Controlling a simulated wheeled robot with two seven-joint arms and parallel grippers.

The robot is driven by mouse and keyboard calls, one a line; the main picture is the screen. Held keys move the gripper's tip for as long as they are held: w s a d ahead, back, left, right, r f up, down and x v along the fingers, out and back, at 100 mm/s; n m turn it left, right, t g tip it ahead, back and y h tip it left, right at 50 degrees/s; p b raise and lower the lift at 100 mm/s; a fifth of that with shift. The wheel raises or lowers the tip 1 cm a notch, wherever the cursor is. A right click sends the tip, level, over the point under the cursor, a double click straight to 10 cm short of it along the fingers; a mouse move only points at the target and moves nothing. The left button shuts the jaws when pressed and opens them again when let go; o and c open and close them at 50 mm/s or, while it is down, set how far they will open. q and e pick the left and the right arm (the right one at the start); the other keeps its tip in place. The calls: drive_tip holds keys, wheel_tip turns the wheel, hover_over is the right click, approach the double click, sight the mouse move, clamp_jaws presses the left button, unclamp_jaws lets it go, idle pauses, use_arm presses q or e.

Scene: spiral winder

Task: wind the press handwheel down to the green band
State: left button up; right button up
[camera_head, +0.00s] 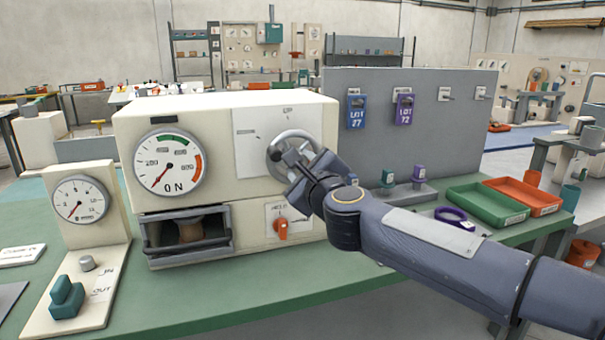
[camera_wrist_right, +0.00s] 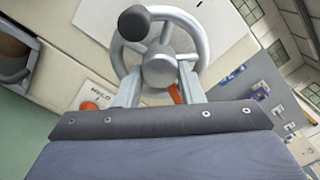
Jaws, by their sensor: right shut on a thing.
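The press (camera_head: 210,115) is a cream box on a green bench. Its round gauge (camera_head: 168,163) has a green band at the top and a red band at the right; the needle points to the lower left. The silver handwheel (camera_head: 284,140) is on the front face, partly hidden by my right gripper (camera_head: 296,160). In the right wrist view, the wheel's hub (camera_wrist_right: 158,70) lies between my two fingers, which are shut on the handwheel. Its dark crank knob (camera_wrist_right: 134,22) stands at the upper left of the wheel. My left gripper is not in view.
An orange lever (camera_head: 281,229) sits below the wheel. A brown piece (camera_head: 190,228) lies in the opening under the gauge. A second gauge (camera_head: 80,199) stands left. Green (camera_head: 484,204) and orange (camera_head: 524,196) trays and a grey tag panel (camera_head: 410,130) are right. The front bench edge is clear.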

drive_tip(key=m+b, duration=0.3)
drive_tip(key=m, duration=0.3)
drive_tip(key=m+b, duration=0.3)
drive_tip(key=m, duration=0.3)
drive_tip(key=shift+a+f+m, duration=0.2)
drive_tip(key=shift+m, duration=0.1)
idle(0.4)
drive_tip(key=o, duration=1)
drive_tip(key=shift+r, duration=0.1)
drive_tip(key=shift+s, duration=0.1)
drive_tip(key=v, duration=0.7)
drive_tip(key=shift+s+d, duration=0.1)
drive_tip(key=shift+s, duration=0.25)
